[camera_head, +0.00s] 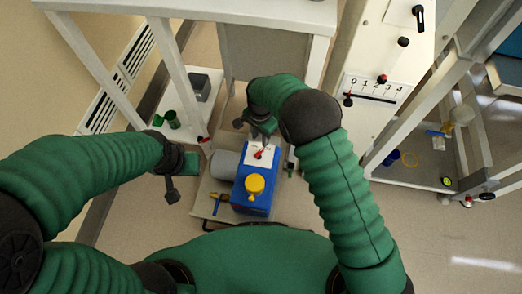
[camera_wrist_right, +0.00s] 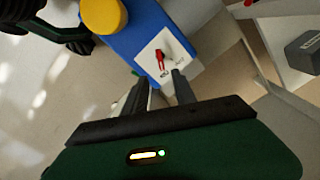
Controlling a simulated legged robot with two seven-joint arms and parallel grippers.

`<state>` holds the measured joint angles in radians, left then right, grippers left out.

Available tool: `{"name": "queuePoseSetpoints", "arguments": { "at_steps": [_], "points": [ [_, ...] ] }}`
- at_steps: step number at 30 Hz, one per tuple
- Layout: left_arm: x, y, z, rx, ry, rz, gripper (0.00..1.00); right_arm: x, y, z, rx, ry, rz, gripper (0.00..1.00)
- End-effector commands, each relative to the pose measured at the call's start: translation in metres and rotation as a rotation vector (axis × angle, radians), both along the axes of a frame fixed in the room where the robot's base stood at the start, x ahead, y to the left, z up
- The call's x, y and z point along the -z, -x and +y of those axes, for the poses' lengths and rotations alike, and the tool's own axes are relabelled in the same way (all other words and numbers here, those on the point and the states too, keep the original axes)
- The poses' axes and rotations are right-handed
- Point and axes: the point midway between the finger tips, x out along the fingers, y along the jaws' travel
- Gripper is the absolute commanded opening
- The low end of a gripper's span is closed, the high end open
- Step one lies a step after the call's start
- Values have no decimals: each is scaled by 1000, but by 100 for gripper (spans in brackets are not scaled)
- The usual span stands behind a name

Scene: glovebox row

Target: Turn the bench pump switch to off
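The bench pump (camera_head: 252,192) is a blue box with a yellow cap (camera_head: 255,184) and a grey cylinder on its left side. A white plate on it carries the small red switch (camera_head: 259,154). The switch and its plate also show in the right wrist view (camera_wrist_right: 160,59), with printed labels too small to read. My right gripper (camera_head: 263,138) is just above the plate's far edge. Its fingers (camera_wrist_right: 160,78) are apart and empty, short of the switch. My left gripper (camera_head: 172,190) hangs left of the pump, and its fingers are not clear.
A white cabinet (camera_head: 368,60) with a 0–4 scale and knobs stands on the right. A shelf trolley (camera_head: 420,170) is beyond it. A white bench (camera_head: 180,10) is at the back left, with green cups (camera_head: 172,119) and a grey box (camera_head: 200,86) below.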

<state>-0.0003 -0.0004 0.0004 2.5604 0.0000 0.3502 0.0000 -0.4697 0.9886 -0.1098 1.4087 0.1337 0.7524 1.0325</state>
Motion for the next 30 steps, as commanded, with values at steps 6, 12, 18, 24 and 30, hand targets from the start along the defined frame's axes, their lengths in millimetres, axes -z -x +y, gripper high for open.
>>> {"name": "queuePoseSetpoints", "arguments": {
  "at_steps": [6,12,18,24,30],
  "points": [
    [31,0,0,-1,0,0,36,63,0,0,-1,0,0,33],
    [43,0,0,-1,0,0,36,94,0,0,-1,-2,-1,33],
    [43,0,0,0,0,0,36,98,0,1,-1,-1,-2,33],
    [43,0,0,-1,0,0,36,98,0,0,-1,-1,-2,26],
    [43,0,0,-1,0,0,36,98,0,0,-1,-1,-2,0]
  ]
}}
